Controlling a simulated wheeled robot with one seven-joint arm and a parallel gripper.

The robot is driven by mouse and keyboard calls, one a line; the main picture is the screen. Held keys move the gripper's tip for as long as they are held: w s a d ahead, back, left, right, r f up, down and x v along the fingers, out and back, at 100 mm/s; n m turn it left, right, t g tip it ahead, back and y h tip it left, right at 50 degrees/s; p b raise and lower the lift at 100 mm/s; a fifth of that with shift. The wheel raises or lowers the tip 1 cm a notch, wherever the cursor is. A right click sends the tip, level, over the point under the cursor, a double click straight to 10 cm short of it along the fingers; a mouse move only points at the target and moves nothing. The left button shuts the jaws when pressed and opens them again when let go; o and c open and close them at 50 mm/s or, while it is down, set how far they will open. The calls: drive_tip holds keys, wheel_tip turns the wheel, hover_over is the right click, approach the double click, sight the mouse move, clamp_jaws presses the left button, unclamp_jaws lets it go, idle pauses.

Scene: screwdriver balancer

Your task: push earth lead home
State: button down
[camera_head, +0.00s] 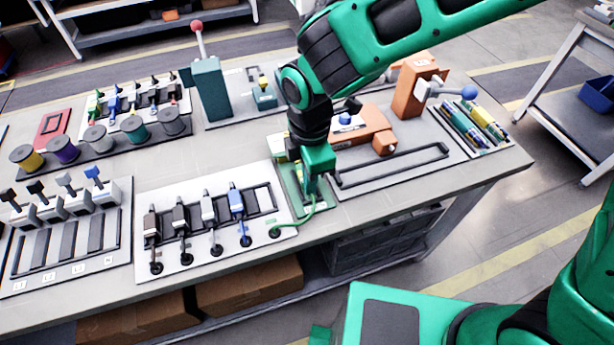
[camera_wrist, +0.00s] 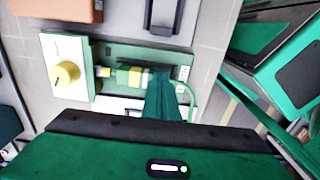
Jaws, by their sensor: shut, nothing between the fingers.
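The earth lead (camera_head: 306,218) is a thin green cable. In the wrist view the lead (camera_wrist: 191,96) bends beside the right end of the board (camera_wrist: 120,55), near a pale terminal block (camera_wrist: 182,73). My gripper (camera_head: 309,190) points down over the board, close to the lead's upper end, with its fingers shut and empty. In the wrist view the gripper (camera_wrist: 163,85) hides part of the board. I cannot tell whether the lead's tip is fully seated.
A white box with a yellow knob (camera_wrist: 65,74) stands beside the board. The white panel left of my gripper holds several plugs, with a blue one (camera_head: 237,200) nearest. An orange clamp-like device (camera_head: 365,130) stands to the right. The bench front edge is close by.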

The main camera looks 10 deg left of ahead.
drive_tip(key=shift+w+a, duration=0.1)
drive_tip(key=shift+w, duration=0.05)
idle(0.4)
drive_tip(key=shift+s+d, duration=0.35)
drive_tip(key=shift+s, duration=0.2)
wheel_tip(320, 180, up, 7)
idle(0.5)
idle(1.6)
